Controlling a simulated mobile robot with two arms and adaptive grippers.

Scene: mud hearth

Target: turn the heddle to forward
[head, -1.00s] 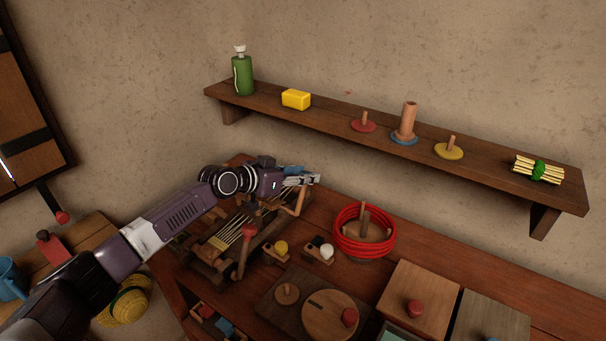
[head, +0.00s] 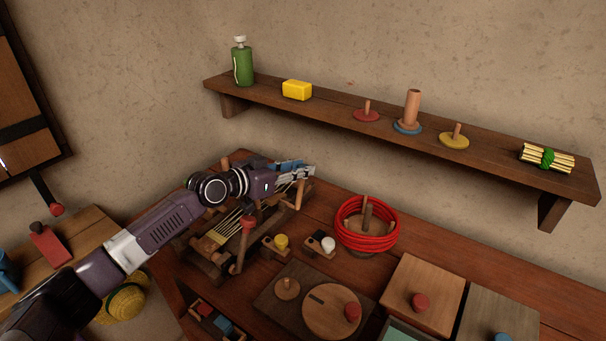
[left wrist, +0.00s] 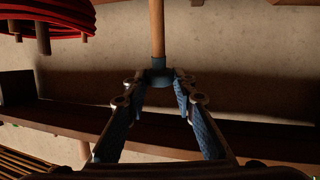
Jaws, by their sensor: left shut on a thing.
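The small loom (head: 213,262) with its pale warp threads stands at the left end of the dark red-brown table. The heddle's wooden lever (head: 298,196) rises at its far right side and looks nearly upright. My left gripper (head: 308,172) is at the top of this lever. In the left wrist view the blue-padded fingertips (left wrist: 160,77) are closed around the end of the wooden rod (left wrist: 157,30). The heddle's lower part is hidden behind my arm and the threads. My right gripper is not in view.
A red coil (head: 366,224) on a pegged stand is close right of the lever. A red-knobbed lever (head: 246,240) and blocks with yellow and white knobs (head: 320,243) stand in front. A wall shelf (head: 300,105) with bottle, soap and pegs hangs behind.

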